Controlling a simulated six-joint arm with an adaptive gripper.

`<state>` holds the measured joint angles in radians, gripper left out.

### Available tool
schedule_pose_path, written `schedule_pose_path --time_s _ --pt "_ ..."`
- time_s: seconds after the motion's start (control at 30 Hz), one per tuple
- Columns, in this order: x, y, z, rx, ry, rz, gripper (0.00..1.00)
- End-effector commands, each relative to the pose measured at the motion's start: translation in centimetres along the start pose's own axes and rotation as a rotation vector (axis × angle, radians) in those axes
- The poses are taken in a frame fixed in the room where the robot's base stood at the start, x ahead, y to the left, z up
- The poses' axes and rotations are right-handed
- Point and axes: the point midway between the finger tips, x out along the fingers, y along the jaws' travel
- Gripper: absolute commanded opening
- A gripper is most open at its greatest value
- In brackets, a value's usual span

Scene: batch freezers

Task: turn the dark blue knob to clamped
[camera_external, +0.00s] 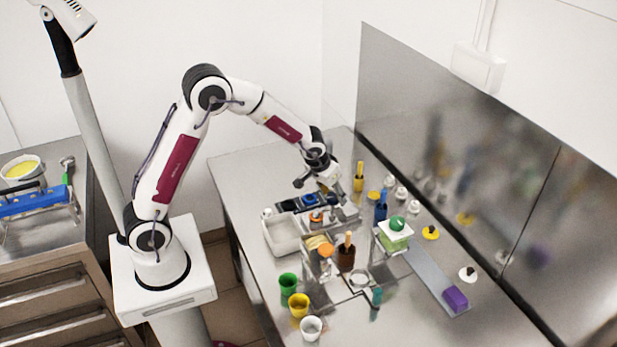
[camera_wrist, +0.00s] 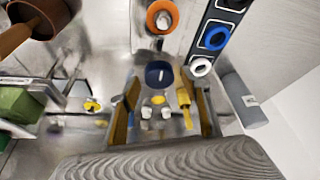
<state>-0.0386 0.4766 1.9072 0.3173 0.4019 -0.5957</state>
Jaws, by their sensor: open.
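The dark blue knob (camera_wrist: 153,75) shows in the wrist view, round, with a short white mark pointing nearly straight up and down the picture. My gripper (camera_wrist: 163,92) is open, with one finger to each side of the picture below the knob. The knob appears centred between the fingertips and apart from them; the depth between them is hard to judge. In the external view my gripper (camera_external: 327,184) points down over the back of the bench. There I cannot make out the dark blue knob for certain, and no clamped label is readable.
An orange ring-shaped part (camera_wrist: 161,17) and a dark strip with blue and white rings (camera_wrist: 216,37) lie close to the knob. A yellow-handled tool (camera_external: 359,177), a blue bottle (camera_external: 381,207) and a green-topped block (camera_external: 395,235) stand nearby.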

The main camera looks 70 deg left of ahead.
Motion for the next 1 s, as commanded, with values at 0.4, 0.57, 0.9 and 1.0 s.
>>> schedule_pose_path --time_s 0.4,0.57,0.9,1.0 --pt "-0.02 -0.03 -0.03 0.093 0.001 0.039 0.47" --pt "-0.01 -0.06 -0.03 0.128 0.001 0.053 0.47" --pt "-0.01 -0.07 -0.01 0.197 0.0 0.082 0.47" --pt "-0.02 -0.06 -0.02 0.218 0.0 0.09 0.47"
